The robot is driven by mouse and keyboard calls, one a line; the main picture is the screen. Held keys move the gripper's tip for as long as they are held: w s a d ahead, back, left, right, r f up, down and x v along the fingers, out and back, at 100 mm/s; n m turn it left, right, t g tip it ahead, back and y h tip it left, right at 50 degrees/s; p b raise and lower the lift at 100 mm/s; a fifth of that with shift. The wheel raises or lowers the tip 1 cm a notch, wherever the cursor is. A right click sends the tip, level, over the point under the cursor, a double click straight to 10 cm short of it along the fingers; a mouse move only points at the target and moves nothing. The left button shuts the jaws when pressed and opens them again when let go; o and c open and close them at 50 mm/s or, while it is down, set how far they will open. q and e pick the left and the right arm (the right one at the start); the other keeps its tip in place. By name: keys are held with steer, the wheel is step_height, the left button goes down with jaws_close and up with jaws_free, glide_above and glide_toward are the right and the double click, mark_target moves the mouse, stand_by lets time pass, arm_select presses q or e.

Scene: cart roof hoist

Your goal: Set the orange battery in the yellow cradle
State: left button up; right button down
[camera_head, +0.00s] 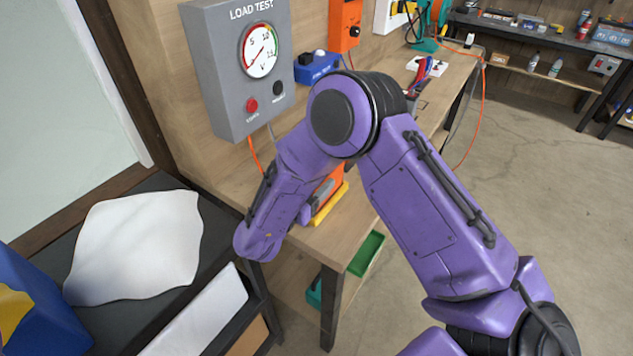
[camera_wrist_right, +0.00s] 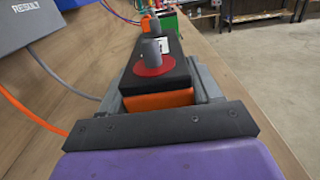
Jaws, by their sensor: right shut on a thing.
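The orange battery (camera_wrist_right: 158,100) has a black top with a red disc and a grey post. In the head view, part of the orange battery (camera_head: 328,184) shows behind my purple right arm. The yellow cradle (camera_head: 330,205) shows as a strip low beside the battery, at the bench's front edge. My arm hides most of both, so I cannot tell whether the battery is seated. My left gripper is not in view.
A grey load-test box (camera_head: 225,70) with a dial hangs on the wall behind the bench (camera_head: 352,205). A blue box (camera_head: 317,66) and an orange box (camera_head: 345,25) are farther along. A dark cart (camera_head: 190,318) with a white sheet (camera_head: 140,245) stands at left. Open floor lies right.

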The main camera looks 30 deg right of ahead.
steer(key=shift+w, duration=0.1)
steer(key=shift+w+r+b, duration=0.1)
steer(key=shift+w+b, duration=0.1)
steer(key=shift+b, duration=0.15)
steer(key=shift+b, duration=0.6)
stand_by(0.9)
steer(key=shift+s+d+f+b, duration=0.1)
steer(key=shift+s+f+b, duration=0.1)
steer(key=shift+f+b, duration=0.5)
steer(key=shift+s+d+f+b, duration=0.1)
steer(key=shift+s+f+b, duration=0.1)
steer(key=shift+f+b, duration=0.45)
steer(key=shift+c, duration=0.7)
jaws_free()
steer(key=shift+s+r, duration=0.15)
steer(key=shift+a, duration=0.1)
